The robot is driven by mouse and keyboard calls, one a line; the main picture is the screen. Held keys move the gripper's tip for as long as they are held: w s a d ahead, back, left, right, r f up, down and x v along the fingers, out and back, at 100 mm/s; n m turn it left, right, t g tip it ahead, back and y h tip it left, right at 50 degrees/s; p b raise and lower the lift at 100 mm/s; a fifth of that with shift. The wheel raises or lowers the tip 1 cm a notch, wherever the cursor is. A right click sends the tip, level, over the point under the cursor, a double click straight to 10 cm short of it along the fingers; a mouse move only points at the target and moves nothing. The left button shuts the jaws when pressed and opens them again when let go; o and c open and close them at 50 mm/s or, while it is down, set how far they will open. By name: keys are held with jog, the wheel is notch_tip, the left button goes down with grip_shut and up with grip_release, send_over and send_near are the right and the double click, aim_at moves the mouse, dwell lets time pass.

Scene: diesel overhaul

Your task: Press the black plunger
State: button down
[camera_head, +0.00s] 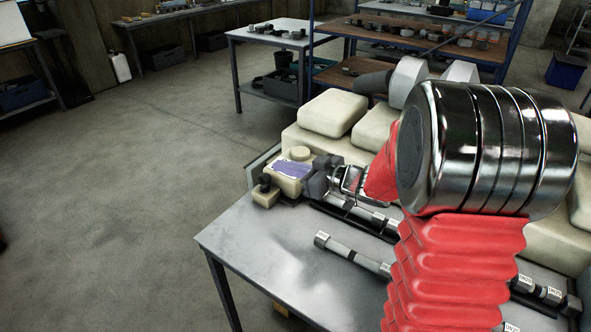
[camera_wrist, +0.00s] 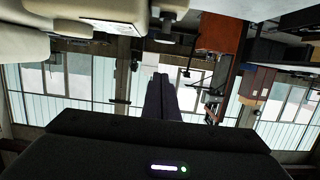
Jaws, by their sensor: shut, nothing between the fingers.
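The black plunger (camera_head: 264,181) stands up from a small cream block (camera_head: 264,198) at the left end of the cream engine unit. In the wrist view, which is upside down, a dark knob that looks like the plunger (camera_wrist: 166,21) is near the top, beyond the fingertips. My gripper (camera_head: 279,166) is shut and empty, its purplish fingers pointing left over the cream part, short of the plunger. In the wrist view, my gripper (camera_wrist: 160,76) shows its two dark fingers together. I cannot see contact between the fingers and the plunger.
Metal shafts (camera_head: 350,253) lie on the grey table (camera_head: 265,255) in front of the engine unit. Large cream covers (camera_head: 332,112) rise behind my arm. A round cream cap (camera_head: 300,153) stands just behind my fingers. The table's front left is clear.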

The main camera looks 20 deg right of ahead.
aim_at(264, 179)
jog(key=w+f, duration=0.1)
jog(key=w+a+f, duration=0.2)
jog(key=f, duration=0.1)
jog(key=shift+w+a, duration=0.2)
jog(key=shift+a, duration=0.05)
jog(key=shift+f, duration=0.5)
jog(key=shift+f, duration=0.1)
jog(key=shift+s+f, duration=0.1)
jog(key=shift+f, duration=1.25)
